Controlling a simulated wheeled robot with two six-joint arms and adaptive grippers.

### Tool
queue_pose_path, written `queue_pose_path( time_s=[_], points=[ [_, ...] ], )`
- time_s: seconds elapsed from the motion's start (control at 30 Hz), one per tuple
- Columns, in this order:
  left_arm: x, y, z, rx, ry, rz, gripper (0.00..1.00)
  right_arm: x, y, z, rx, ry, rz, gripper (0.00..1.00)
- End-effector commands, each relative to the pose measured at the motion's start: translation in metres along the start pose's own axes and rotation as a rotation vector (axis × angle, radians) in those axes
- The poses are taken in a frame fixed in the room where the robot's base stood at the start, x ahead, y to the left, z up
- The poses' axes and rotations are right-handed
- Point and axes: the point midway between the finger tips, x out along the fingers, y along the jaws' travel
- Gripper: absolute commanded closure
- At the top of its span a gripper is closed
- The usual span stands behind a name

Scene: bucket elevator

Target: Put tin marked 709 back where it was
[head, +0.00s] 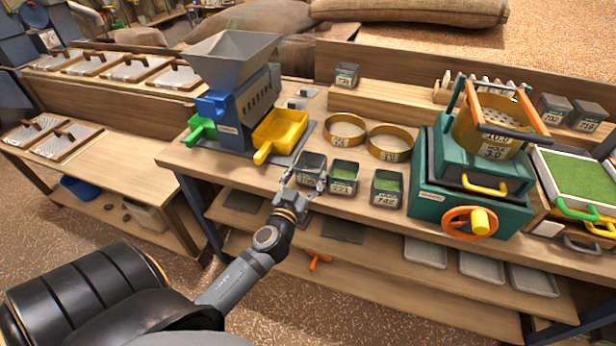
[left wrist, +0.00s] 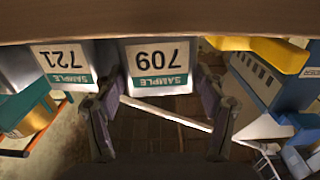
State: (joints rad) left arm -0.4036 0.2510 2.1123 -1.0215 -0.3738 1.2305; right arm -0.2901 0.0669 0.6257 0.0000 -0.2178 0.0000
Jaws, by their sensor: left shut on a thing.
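The tin marked 709 (left wrist: 158,64) shows its white and green sample label upside down in the left wrist view. In the head view this dark tin (head: 312,160) is at the front of the bench, left of tin 721 (head: 343,176). My left gripper (head: 303,182) is shut on tin 709 from the front, with its fingers (left wrist: 160,100) on either side of the label. I cannot tell whether the tin touches the bench. Tin 721 (left wrist: 66,62) is close beside it. My right gripper is not in view.
A tin (head: 387,189) with green contents stands farther right, before the teal sieve machine (head: 470,185). Two brass sieve rings (head: 345,130) lie behind. A blue and grey mill with a yellow tray (head: 280,132) stands left. Another tin (head: 346,75) sits on the back shelf.

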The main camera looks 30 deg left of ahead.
Motion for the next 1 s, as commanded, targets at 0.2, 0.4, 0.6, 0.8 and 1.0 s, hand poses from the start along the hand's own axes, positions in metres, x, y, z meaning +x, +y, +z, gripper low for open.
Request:
queue_pose_path(
  time_s=[0.2, 0.4, 0.6, 0.8, 1.0],
  points=[
    [0.0, 0.0, 0.003, 0.0, 0.001, 0.001, 0.89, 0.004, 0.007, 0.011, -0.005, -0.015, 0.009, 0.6],
    [0.0, 0.0, 0.002, 0.001, 0.002, 0.001, 0.12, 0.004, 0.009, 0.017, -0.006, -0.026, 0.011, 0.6],
    [0.0, 0.0, 0.002, 0.0, 0.002, 0.001, 0.06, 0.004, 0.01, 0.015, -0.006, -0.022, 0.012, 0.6],
    [0.0, 0.0, 0.0, 0.0, 0.002, 0.001, 0.06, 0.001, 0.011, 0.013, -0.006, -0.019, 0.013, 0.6],
    [-0.027, 0.001, 0.004, 0.001, -0.001, 0.003, 0.06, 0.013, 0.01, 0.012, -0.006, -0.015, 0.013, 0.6]
  ],
)
